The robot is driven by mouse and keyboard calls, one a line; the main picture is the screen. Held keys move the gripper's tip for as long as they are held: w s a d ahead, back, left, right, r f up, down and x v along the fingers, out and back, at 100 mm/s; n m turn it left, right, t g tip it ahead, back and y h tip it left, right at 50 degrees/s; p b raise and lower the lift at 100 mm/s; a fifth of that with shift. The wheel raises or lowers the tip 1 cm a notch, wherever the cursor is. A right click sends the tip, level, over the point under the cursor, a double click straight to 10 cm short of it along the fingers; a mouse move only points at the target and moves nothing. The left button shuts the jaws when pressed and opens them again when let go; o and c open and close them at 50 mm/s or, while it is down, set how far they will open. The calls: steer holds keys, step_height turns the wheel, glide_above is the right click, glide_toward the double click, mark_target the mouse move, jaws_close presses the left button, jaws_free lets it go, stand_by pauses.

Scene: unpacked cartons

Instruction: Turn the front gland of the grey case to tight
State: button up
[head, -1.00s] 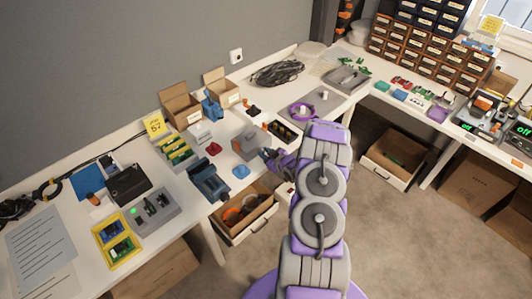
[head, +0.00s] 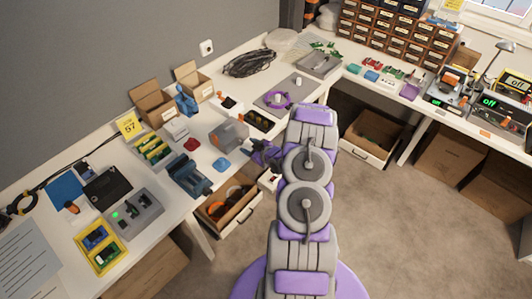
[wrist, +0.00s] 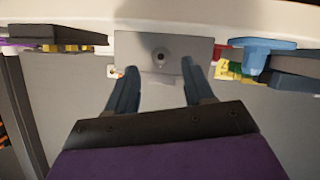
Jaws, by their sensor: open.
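The grey case (head: 229,136) stands on the left bench, near its front edge. In the wrist view its flat grey face (wrist: 137,43) is ahead of my gripper, with a small dark round fitting (wrist: 160,54) near the middle, which looks like the front gland. How tight it is cannot be told. My gripper (wrist: 161,84) is open, its two dark fingers apart and nothing between them. In the head view my gripper (head: 262,153) is just off the case's front right side, partly hidden by my arm.
An open drawer (head: 230,212) juts out below the bench edge.

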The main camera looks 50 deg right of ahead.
steer(key=p+v, duration=0.2)
steer(key=v, duration=1.1)
steer(key=shift+s, duration=0.25)
steer(key=shift+w, duration=0.1)
steer(key=a+r+m+g+h, duration=0.1)
steer(key=a+r+g+h, duration=0.1)
steer(key=a+r+g, duration=0.5)
steer(key=a+r+g+h, duration=0.1)
steer(key=a+r+g, duration=0.2)
steer(key=r, duration=0.8)
steer(key=s+a+r+g+y, duration=0.1)
steer(key=s+a+r, duration=0.3)
steer(key=s+a, duration=0.4)
steer(key=s+a+r+m+g+y, duration=0.1)
steer(key=s+a+r, duration=0.3)
steer(key=s+a, duration=0.5)
steer(key=s+a+r+g+y, duration=0.1)
steer(key=s+a+r+g, duration=0.2)
steer(key=s+a, duration=0.6)
steer(key=shift+r+m, duration=0.4)
steer(key=shift+r, duration=0.5)
